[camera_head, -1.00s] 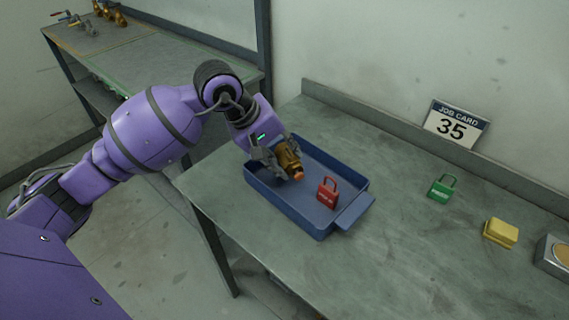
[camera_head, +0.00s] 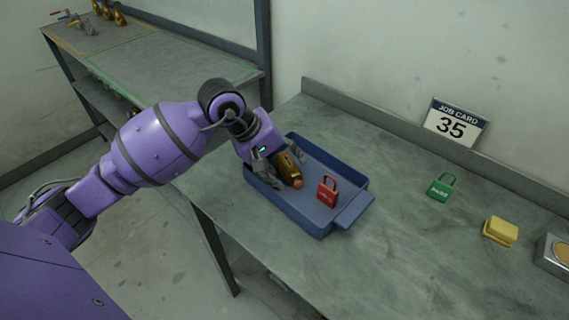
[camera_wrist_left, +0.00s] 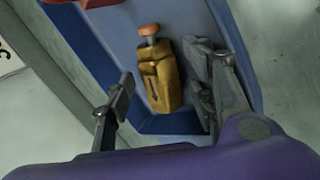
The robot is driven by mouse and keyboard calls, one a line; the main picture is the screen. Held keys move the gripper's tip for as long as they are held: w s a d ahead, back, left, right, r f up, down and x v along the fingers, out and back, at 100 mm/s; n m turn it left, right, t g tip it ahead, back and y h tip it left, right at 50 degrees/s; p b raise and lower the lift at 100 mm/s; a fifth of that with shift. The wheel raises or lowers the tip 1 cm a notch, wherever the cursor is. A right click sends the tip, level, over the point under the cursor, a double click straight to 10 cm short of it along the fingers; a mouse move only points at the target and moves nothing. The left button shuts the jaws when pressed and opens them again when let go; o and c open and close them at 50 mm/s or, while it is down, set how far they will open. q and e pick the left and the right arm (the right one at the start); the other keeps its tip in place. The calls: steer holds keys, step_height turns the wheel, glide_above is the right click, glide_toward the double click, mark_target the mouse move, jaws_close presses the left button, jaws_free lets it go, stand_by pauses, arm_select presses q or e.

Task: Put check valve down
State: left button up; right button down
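The brass check valve (camera_head: 288,172) with an orange end lies in the left part of the blue tray (camera_head: 329,223). It also shows in the left wrist view (camera_wrist_left: 163,80), on the tray floor near a wall. My left gripper (camera_head: 284,168) is open, with its fingers apart on either side of the valve. In the left wrist view, the left finger is clear of the valve. The right finger is close beside it, and I cannot tell whether they touch. My right gripper is not in view.
A red padlock (camera_head: 327,190) stands in the tray, right of the valve. Bare tabletop (camera_head: 400,240) lies between. A second table (camera_head: 160,65) stands behind.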

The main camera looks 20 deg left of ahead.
arm_select(q)
steer(key=shift+r, duration=0.25)
steer(key=v, duration=1.1)
steer(key=shift+s+a+r, duration=0.2)
steer(key=shift+r, duration=0.1)
